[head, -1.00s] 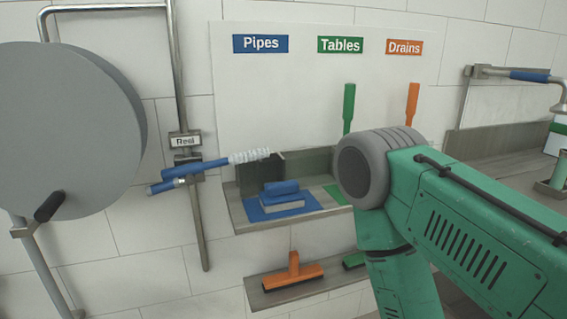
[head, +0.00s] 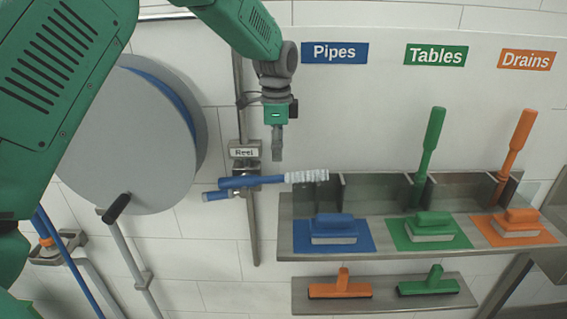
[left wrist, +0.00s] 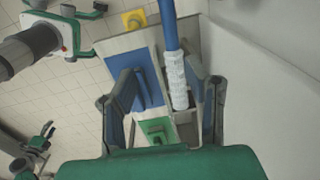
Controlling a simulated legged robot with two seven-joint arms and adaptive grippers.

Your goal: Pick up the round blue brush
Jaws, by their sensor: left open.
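The round blue brush has a blue handle and a white cylindrical bristle head (head: 308,176). In the head view it lies nearly level in front of the wall, below the Reel sign, bristles to the right. My left gripper (head: 278,157) hangs above it, fingers downward, open and empty. In the left wrist view the brush's bristles (left wrist: 175,80) and blue handle (left wrist: 168,28) appear between the spread fingers of the left gripper (left wrist: 168,88). The brush looks apart from the fingers. My right gripper is in neither current view.
A steel shelf (head: 400,256) at right holds a blue block brush (head: 333,228), a green one (head: 430,226) and an orange one (head: 515,222). Upright green and orange brushes stand behind. The large grey reel (head: 130,140) is to the left. A lower shelf holds two squeegees.

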